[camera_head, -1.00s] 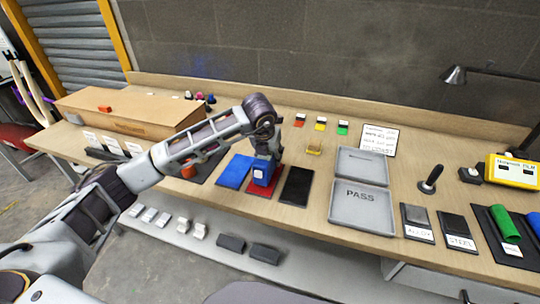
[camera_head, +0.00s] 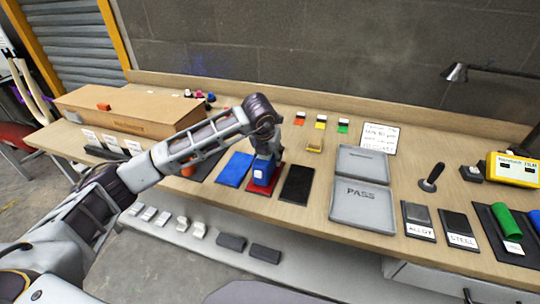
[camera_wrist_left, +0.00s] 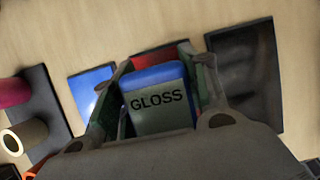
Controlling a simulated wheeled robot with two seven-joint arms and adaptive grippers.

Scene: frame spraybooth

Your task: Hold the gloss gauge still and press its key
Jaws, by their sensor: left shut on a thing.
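The gloss gauge (camera_head: 263,172) is a small blue block on a red panel (camera_head: 264,187) on the bench. In the left wrist view the gauge (camera_wrist_left: 158,97) shows a grey-green face marked GLOSS and a blue end. My left gripper (camera_head: 265,160) comes down from above and is shut on the gauge, with one finger on each side in the left wrist view (camera_wrist_left: 155,90). The gauge seems to rest on the red panel. I cannot make out its key for certain. My right gripper is not in view.
A blue panel (camera_head: 235,169) lies left of the red one and a black panel (camera_head: 297,185) lies right. A grey PASS tray (camera_head: 361,204) stands further right. ALLOY (camera_head: 417,214) and STEEL (camera_head: 457,223) plates lie beyond. A long cardboard box (camera_head: 130,108) sits at left.

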